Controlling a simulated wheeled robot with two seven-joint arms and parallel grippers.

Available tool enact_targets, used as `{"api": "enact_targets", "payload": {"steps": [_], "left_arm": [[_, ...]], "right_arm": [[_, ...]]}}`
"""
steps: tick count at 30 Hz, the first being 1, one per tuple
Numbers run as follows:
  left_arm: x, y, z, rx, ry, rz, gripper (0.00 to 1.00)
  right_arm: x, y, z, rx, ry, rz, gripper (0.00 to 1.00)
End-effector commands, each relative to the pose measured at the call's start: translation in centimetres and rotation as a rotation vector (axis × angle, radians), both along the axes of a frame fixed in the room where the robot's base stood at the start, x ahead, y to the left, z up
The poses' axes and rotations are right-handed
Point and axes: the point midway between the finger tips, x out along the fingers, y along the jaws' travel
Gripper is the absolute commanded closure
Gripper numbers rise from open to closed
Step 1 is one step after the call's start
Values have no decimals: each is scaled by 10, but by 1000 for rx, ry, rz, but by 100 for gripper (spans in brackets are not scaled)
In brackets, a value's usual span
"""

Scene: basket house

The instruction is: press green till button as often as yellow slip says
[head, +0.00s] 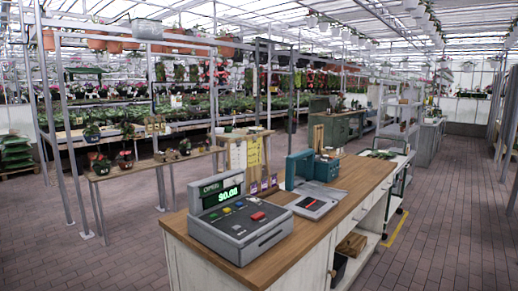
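A grey till (240,232) stands on the near left end of the wooden counter. Its raised display (222,193) shows green digits that look like 90.00. Small coloured buttons sit on its sloped top: a red one (258,216) is clearest, and green and yellow ones are tiny behind it. Yellowish paper sheets (246,153) hang on a board behind the counter; I cannot tell whether one is the yellow slip, and no writing on them is readable. Neither of my grippers is in view.
A teal and grey device (312,190) stands right of the till on the wooden counter (285,262), with a teal box (326,168) behind. A plant bench (140,172) is at left. Brick floor (440,220) is open at right.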

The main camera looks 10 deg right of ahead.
Motion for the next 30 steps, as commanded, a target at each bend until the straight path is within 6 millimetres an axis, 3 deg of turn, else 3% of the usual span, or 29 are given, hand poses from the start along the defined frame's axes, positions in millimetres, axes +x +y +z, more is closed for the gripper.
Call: {"api": "enact_targets", "payload": {"steps": [16,30], "left_arm": [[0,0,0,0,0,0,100],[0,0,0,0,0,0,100]], "right_arm": [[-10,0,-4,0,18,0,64],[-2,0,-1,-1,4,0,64]]}}
